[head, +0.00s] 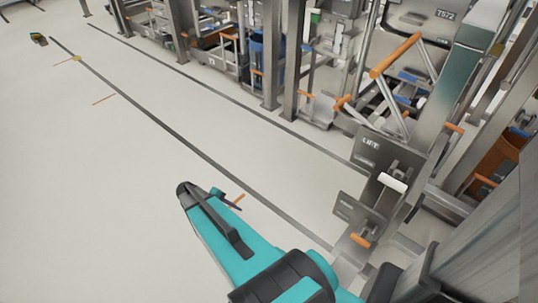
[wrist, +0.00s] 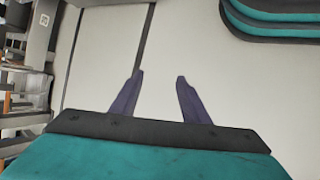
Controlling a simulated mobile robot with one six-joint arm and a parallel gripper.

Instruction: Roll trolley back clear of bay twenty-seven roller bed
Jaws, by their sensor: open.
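In the head view, a grey metal frame with orange grips and a plate reading LIFT (head: 371,148) stands at the right, close to my body. I cannot tell whether it is the trolley or part of my own machine. Behind it is a metal unit with an orange handle bar (head: 396,55) and a label that looks like T572. No bay number twenty-seven or roller bed can be made out. My gripper (head: 228,201) is over bare floor, left of the LIFT plate. In the wrist view my gripper (wrist: 158,78) has its two dark fingers apart, with only floor between them.
A row of metal bays with posts (head: 292,60) lines the back and right; a blue bin (head: 258,50) stands in one. Dark floor lines (head: 170,128) run alongside the bays. The pale floor at left is clear, except a small dark object (head: 39,39) far off.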

